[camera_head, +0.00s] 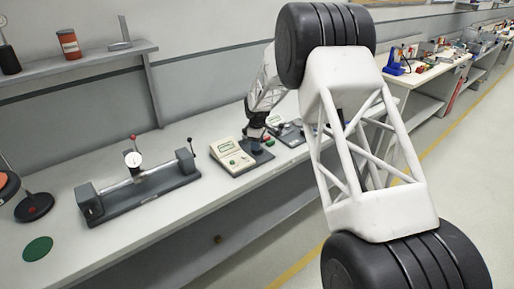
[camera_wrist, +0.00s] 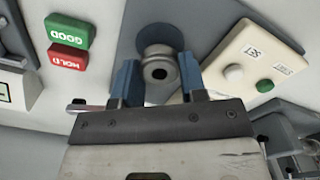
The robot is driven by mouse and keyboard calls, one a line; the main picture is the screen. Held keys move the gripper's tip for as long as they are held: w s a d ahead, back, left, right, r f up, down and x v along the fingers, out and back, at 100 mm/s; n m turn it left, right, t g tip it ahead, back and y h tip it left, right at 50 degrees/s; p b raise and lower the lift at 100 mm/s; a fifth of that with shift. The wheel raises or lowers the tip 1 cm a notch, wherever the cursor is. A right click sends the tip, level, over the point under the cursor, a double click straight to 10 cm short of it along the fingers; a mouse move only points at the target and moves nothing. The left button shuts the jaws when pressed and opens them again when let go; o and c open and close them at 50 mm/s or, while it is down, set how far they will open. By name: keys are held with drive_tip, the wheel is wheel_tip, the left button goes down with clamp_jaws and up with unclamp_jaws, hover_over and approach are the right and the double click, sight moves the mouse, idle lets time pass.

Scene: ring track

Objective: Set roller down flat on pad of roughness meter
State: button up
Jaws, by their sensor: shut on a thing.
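The roller (camera_wrist: 158,54) is a small grey metal cylinder with a dark hole in the end facing the wrist camera. My gripper (camera_wrist: 158,80) is shut on it, with a blue finger on either side. Behind the roller is a round dark patch on the grey pad (camera_wrist: 194,22); I cannot tell whether they touch. The cream roughness meter (camera_wrist: 252,58), with labels, a white knob and a green button, is to the right in the wrist view. In the head view, the meter (camera_head: 231,158) is on the bench, and my gripper (camera_head: 255,138) is above its pad (camera_head: 261,155). The roller is not discernible there.
A green GOOD block (camera_wrist: 67,30) and a red HOLD block (camera_wrist: 68,58) are left of the pad in the wrist view.

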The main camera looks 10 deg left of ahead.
drive_tip(key=shift+f, duration=0.95)
drive_tip(key=shift+f, duration=0.15)
drive_tip(key=o, duration=1)
wheel_tip(320, 180, up, 12)
drive_tip(key=shift+r, duration=0.2)
idle(0.4)
